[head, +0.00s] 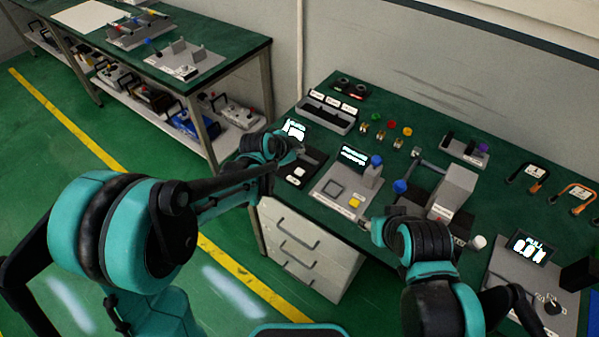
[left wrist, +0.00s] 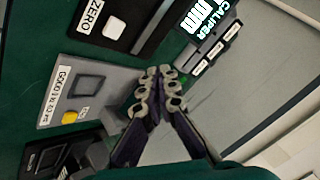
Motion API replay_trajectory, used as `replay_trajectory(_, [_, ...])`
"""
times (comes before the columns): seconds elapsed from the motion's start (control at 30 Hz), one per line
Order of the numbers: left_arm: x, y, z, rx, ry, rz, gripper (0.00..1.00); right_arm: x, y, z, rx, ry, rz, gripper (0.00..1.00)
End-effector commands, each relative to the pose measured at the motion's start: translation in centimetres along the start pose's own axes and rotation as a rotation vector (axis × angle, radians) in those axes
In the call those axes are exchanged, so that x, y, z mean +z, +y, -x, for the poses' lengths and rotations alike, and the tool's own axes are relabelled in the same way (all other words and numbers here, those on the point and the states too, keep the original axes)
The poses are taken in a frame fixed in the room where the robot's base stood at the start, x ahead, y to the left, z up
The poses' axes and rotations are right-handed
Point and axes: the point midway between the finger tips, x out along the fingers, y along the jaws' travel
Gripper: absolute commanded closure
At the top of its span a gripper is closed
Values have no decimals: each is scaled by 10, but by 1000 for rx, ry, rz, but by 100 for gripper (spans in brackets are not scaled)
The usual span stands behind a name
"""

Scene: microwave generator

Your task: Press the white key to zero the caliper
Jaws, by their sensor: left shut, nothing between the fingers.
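The white key (head: 299,172) sits on the dark base of the caliper station. In the left wrist view the white key (left wrist: 114,28) is a square button next to a ZERO label (left wrist: 91,14). The lit caliper display (head: 294,129) stands behind it, and it also shows in the left wrist view (left wrist: 207,14). My left gripper (head: 304,150) is shut and empty, above the station and apart from the key; its closed fingertips show in the left wrist view (left wrist: 163,76). My right gripper (head: 368,228) is low near the front edge of the bench, its fingers too small to judge.
A grey panel (head: 326,203) with a yellow button (head: 355,202) and a lit screen (head: 353,156) stands right of the station. A blue-knobbed device (head: 455,188) is further right. White drawers (head: 310,255) sit below the green bench. A second bench (head: 235,47) stands back left.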

Motion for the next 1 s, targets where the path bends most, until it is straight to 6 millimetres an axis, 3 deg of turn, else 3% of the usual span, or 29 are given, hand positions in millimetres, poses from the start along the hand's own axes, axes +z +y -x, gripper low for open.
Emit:
replay_trajectory(0.5, [36, 36, -50, 0, 0, 0, 100, 33, 0, -46, 0, 0, 0, 60])
replay_trajectory(1.0, [39, 39, -53, 0, 0, 0, 100, 35, 0, -48, 0, 0, 0, 60])
